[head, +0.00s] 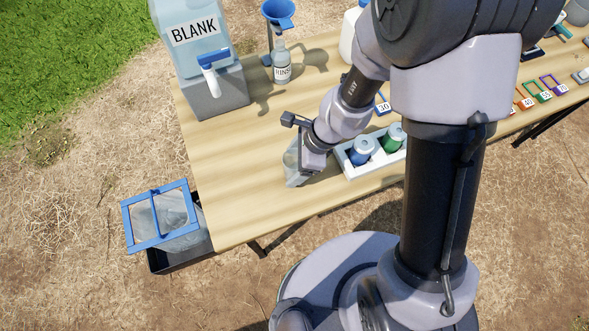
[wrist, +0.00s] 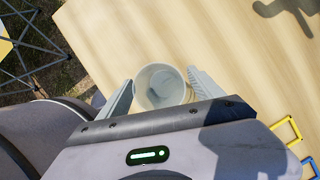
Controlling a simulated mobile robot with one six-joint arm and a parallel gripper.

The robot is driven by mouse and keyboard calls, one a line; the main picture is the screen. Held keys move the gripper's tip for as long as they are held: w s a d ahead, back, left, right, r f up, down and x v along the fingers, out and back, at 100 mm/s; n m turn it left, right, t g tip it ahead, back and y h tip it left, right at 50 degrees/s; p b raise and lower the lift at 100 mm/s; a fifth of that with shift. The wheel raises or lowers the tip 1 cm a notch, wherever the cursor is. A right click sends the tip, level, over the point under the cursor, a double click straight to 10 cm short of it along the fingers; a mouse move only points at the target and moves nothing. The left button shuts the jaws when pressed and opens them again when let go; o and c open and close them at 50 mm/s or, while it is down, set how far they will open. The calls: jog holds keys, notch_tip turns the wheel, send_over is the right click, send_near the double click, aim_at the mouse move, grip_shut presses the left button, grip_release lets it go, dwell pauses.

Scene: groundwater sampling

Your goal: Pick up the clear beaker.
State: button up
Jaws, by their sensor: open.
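The clear beaker (wrist: 160,86) shows from above in the wrist view, with its round rim and pale floor. It stands on the wooden table, and in the head view its see-through side (head: 291,168) shows near the table's front edge, partly hidden by my gripper. My gripper (wrist: 162,92) is open, with one finger on the left of the beaker and one on the right. Whether either finger touches the wall, I cannot tell.
A grey tray (head: 346,168) with blue- and green-marked containers stands close to the right. The BLANK jug (head: 196,45) and the RINSE bottle (head: 282,68) are at the back left. A blue-framed bag holder (head: 127,229) hangs off the left end. The table's left middle is clear.

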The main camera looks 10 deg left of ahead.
aim_at(294, 167)
jog(key=b+x, duration=0.1)
jog(key=x, duration=0.2)
jog(key=shift+d+r, duration=0.1)
jog(key=shift+r, duration=0.15)
jog(key=shift+c, duration=0.7)
jog(key=c, duration=1.3)
